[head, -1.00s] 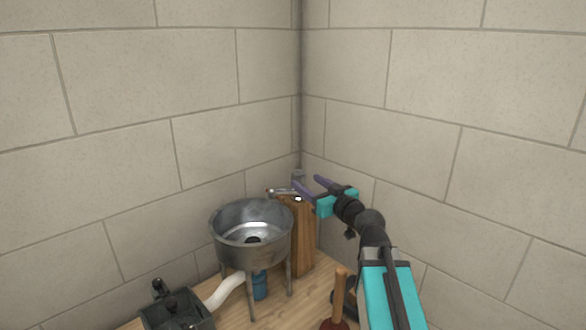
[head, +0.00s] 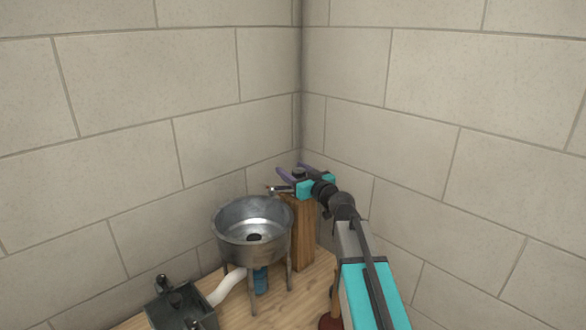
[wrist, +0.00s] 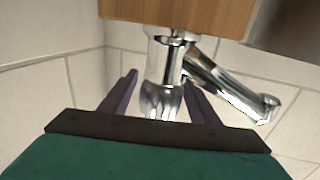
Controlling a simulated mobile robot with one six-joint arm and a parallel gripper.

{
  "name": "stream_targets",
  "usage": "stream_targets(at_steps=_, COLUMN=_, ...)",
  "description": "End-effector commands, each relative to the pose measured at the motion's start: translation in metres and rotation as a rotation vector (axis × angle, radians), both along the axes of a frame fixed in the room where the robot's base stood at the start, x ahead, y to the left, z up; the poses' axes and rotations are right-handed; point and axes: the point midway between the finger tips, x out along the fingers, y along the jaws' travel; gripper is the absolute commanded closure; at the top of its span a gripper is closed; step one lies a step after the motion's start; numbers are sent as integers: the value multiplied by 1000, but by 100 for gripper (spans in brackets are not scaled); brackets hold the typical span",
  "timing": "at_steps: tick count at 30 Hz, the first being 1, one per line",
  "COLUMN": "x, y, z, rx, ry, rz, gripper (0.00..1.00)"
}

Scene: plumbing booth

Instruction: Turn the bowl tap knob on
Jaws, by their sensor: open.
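The bowl tap stands on top of a wooden post behind the metal bowl (head: 253,228). Its spout (head: 277,190) points left over the bowl, and its knob (head: 299,173) shows between my fingers in the head view. In the wrist view the chrome knob (wrist: 160,101) lies between the two purple fingers, with the spout (wrist: 232,86) angling off to the right. My gripper (head: 294,171) is open around the knob, one finger on each side. Gaps show between the knob and the fingers, though I cannot tell whether either touches.
The wooden post (head: 303,235) stands close to the corner walls. A dark box-shaped fixture (head: 180,304) sits at the lower left, joined by a white pipe (head: 228,286). A plunger (head: 331,321) is partly hidden under my arm.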

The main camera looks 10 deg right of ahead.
Motion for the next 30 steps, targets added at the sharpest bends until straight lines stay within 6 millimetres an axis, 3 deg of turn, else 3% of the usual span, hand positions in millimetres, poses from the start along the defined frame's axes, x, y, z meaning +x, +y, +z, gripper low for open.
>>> stream_targets(at_steps=13, x=5, y=2, z=0, rx=1, ry=0, rz=-1, gripper=44)
stream_targets(at_steps=14, x=5, y=2, z=0, rx=1, ry=0, rz=-1, gripper=46)
stream_targets(at_steps=21, x=5, y=2, z=0, rx=1, ry=0, rz=-1, gripper=85)
stream_targets(at_steps=30, x=6, y=1, z=-1, rx=-1, ry=-1, rz=4, gripper=85)
